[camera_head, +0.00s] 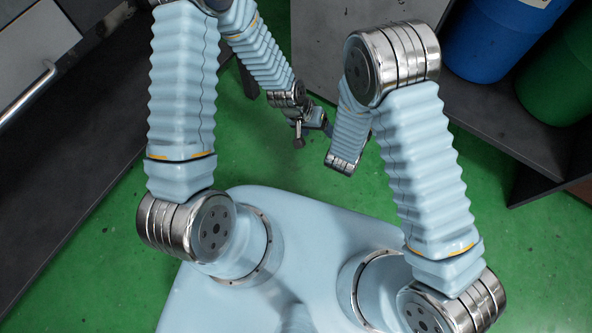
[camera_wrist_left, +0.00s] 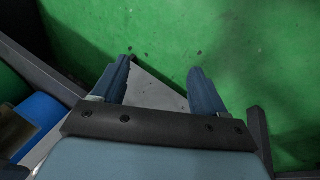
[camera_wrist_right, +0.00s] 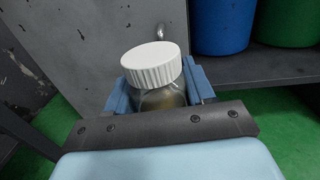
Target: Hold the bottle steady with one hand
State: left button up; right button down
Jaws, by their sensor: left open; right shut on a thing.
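A bottle (camera_wrist_right: 163,98) with a ribbed white screw cap (camera_wrist_right: 153,68) shows in the right wrist view, its cap end up and slightly tilted in the picture. My right gripper (camera_wrist_right: 160,88) is shut on the bottle, with one blue finger on each side just below the cap. The lower bottle is hidden behind the gripper mount. My left gripper (camera_wrist_left: 160,78) is open and empty, with green floor and a grey surface beyond its fingers. In the head view the left gripper (camera_head: 312,122) is near the centre, close to my right wrist. I cannot make out the bottle there.
A blue drum (camera_head: 492,35) and a green drum (camera_head: 562,70) stand on a dark shelf (camera_head: 500,135) at the right. A grey cabinet (camera_head: 318,40) stands at the back. A dark bench (camera_head: 75,150) with a metal handle (camera_head: 28,95) is at the left. Green floor lies between.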

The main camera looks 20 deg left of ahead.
pick_arm(q)
jog(key=s+a+f+n+g, duration=0.1)
jog(key=s+a+f, duration=0.1)
jog(key=s, duration=1.1)
jog(key=shift+f, duration=0.8)
jog(key=shift+s, duration=0.1)
pick_arm(e)
jog(key=s+d+r+m+g+h, duration=0.1)
jog(key=d+h, duration=0.4)
jog(key=d, duration=1)
jog(key=s+r+m, duration=0.1)
jog(key=m, duration=0.1)
jog(key=shift+d+m+g, duration=0.3)
jog(key=shift+d+g, duration=0.1)
